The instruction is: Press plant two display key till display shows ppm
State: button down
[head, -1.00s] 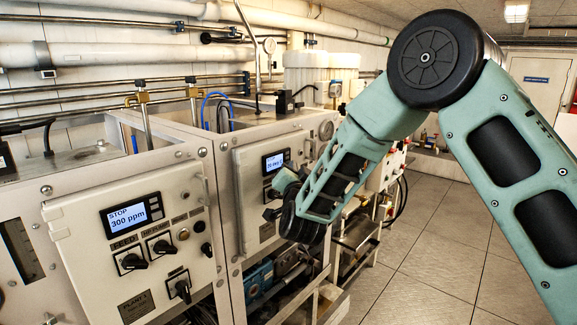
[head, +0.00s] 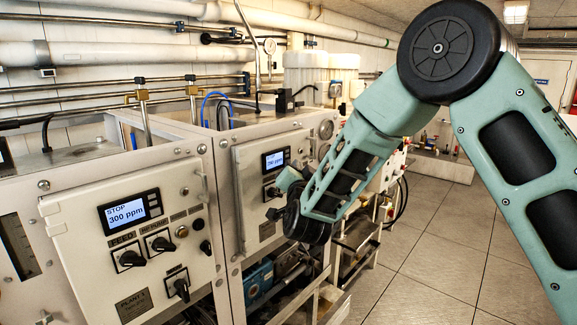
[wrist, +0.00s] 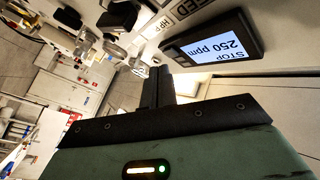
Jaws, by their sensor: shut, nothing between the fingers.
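The plant two display (head: 274,160) is on the right-hand panel in the head view. In the wrist view the same display (wrist: 215,45) appears turned over and reads STOP, 250 ppm. Its dark key strip lies at the end of the screen nearest my fingers. My gripper (wrist: 158,75) is shut and empty, with its fingertips close to that strip. I cannot tell whether they touch a key. In the head view my gripper (head: 285,180) is just below and right of the display, partly hidden by my wrist.
The plant one panel (head: 85,235) on the left has its own display (head: 127,212) reading STOP, 300 ppm, with black rotary knobs (head: 130,259) below. Knobs (wrist: 115,50) also stick out near my fingers in the wrist view. The tiled floor (head: 430,250) at right is open.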

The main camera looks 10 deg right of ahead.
jog(key=shift+s+d, duration=0.1)
jog(key=s+d+b, duration=0.1)
jog(key=s, duration=0.1)
jog(key=s+d+b, duration=0.1)
jog(key=s, duration=0.1)
jog(key=shift+d, duration=0.4)
dwell(0.7)
jog(key=s+a+f+n+g+y+b, duration=0.4)
jog(key=s+a+f+n+g+y, duration=0.55)
jog(key=s+a, duration=0.55)
jog(key=s+d+f+n+g+h+b, duration=0.1)
jog(key=s+d+f+n+g+h, duration=0.1)
jog(key=s, duration=0.6)
jog(key=s+d+f+n+g+h, duration=0.2)
jog(key=s+d+f+n+g, duration=0.1)
jog(key=s, duration=0.5)
jog(key=s+d+f+n+g+h+b, duration=0.1)
jog(key=s+d+f+n+g+h, duration=0.1)
jog(key=s+g, duration=0.3)
jog(key=s+d, duration=0.1)
jog(key=s, duration=0.3)
jog(key=shift+d+f+b, duration=0.2)
jog(key=shift+f+b, duration=0.1)
jog(key=shift+f, duration=0.1)
